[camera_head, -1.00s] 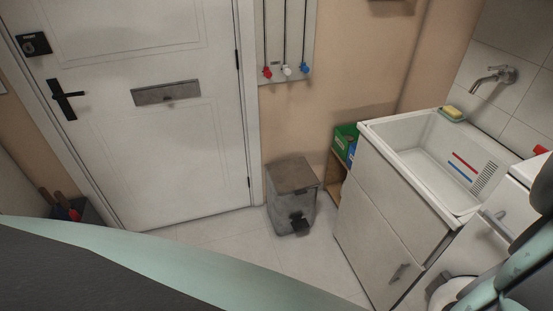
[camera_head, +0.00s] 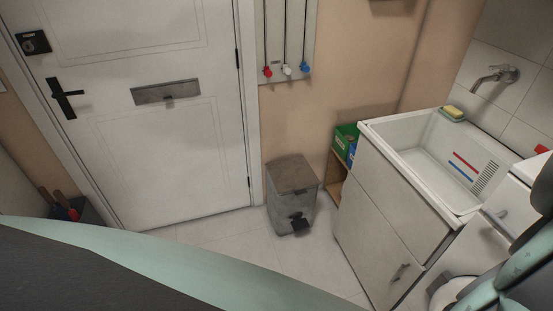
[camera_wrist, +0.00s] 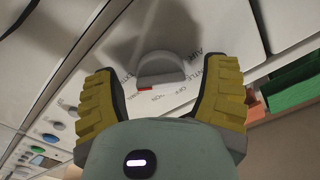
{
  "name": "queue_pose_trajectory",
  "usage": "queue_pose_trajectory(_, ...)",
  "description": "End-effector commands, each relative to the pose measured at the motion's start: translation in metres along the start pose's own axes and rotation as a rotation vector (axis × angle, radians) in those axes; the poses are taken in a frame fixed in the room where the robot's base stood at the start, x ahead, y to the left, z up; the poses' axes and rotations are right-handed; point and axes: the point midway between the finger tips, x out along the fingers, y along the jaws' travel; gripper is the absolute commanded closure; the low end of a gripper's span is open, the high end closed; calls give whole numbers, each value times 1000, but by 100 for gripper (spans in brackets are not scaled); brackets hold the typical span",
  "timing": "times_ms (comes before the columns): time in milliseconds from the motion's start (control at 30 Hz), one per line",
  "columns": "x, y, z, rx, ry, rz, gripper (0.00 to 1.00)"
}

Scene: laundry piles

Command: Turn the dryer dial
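The dryer dial (camera_wrist: 160,72) is a grey half-round knob with a red mark on a white control panel (camera_wrist: 178,96), seen in the wrist view. Printed words around it include "OFF" and "AIR". My gripper (camera_wrist: 160,78) is open, with one yellow ribbed finger to the left of the dial and the other to its right. Gaps show between the dial and both fingers. Whether the fingertips reach the dial's depth is hard to tell. The dial and my gripper are out of sight in the head view.
Several coloured buttons (camera_wrist: 55,124) sit lower left in the wrist view. A green box (camera_wrist: 295,92) is at the right. The head view shows a white sink (camera_head: 425,150), a grey pedal bin (camera_head: 292,190) and a closed white door (camera_head: 150,130), with clear floor before the bin.

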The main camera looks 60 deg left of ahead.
Motion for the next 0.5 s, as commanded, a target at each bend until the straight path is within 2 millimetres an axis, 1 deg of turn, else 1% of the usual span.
queue_pose_trajectory(333, -2, 0, -1, -1, 2, 0, 20)
queue_pose_trajectory(500, -18, 1, -1, -2, 2, 1, 20)
